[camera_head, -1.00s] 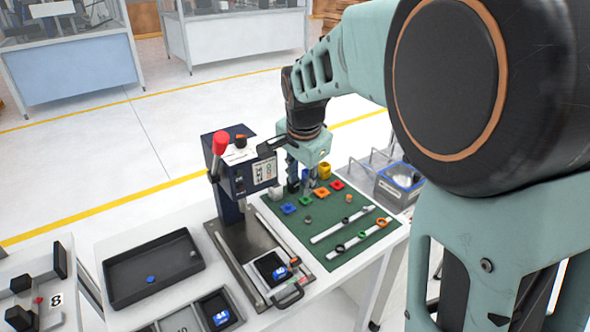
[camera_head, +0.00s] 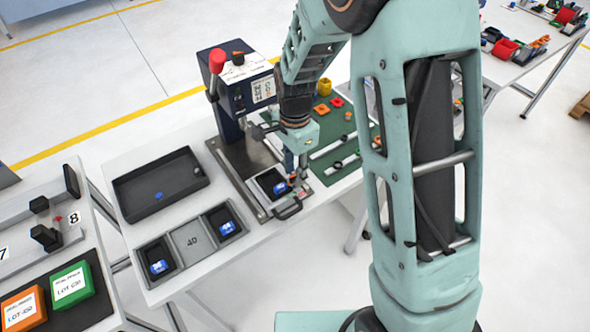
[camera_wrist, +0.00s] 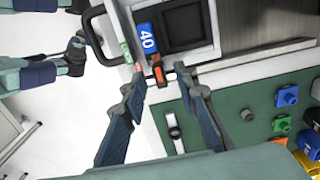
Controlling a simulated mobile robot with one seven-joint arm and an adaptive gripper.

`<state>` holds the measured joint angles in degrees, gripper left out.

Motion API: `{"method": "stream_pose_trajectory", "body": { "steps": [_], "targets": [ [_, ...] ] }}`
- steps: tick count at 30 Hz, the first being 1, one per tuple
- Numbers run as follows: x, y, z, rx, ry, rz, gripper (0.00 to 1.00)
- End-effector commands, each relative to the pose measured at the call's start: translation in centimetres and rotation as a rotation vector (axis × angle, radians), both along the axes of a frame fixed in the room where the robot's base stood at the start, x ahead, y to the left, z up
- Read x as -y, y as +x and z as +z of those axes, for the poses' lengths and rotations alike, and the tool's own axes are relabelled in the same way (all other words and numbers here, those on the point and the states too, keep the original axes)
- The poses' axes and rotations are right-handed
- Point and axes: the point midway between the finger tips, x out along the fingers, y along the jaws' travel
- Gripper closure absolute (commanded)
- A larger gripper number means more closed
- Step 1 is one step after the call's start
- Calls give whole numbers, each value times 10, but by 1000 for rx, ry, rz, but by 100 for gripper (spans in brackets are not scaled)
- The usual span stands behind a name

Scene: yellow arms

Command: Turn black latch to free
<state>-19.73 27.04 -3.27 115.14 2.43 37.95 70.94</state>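My gripper (camera_wrist: 158,82) points down at the corner of the press's sliding tray, with its two dark fingers spread wide apart. Between the fingertips is a small black and orange piece (camera_wrist: 158,73) at the tray's edge, which looks like the latch; its exact turn is too small to tell. Nothing is clearly gripped. The sliding tray (camera_wrist: 208,52) has a black recess, a blue block marked 40 (camera_wrist: 147,40) and a black handle (camera_wrist: 94,32).
The press (camera_head: 235,95) with its red-knobbed lever stands behind the tray. A green mat (camera_wrist: 230,95) with coloured parts and white rails lies alongside. A black bin (camera_head: 125,215) and a grey tray with blue-labelled parts (camera_head: 192,240) are to the left.

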Motion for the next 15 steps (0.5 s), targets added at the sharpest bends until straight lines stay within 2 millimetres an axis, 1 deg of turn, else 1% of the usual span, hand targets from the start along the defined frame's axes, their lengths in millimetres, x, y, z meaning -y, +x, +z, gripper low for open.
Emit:
{"method": "stream_pose_trajectory", "body": {
  "steps": [3,11,15],
  "targets": [
    [0,0,-5,1,1,0,72],
    [0,0,-6,1,1,1,74],
    [0,0,-6,1,1,1,89]
  ]
}}
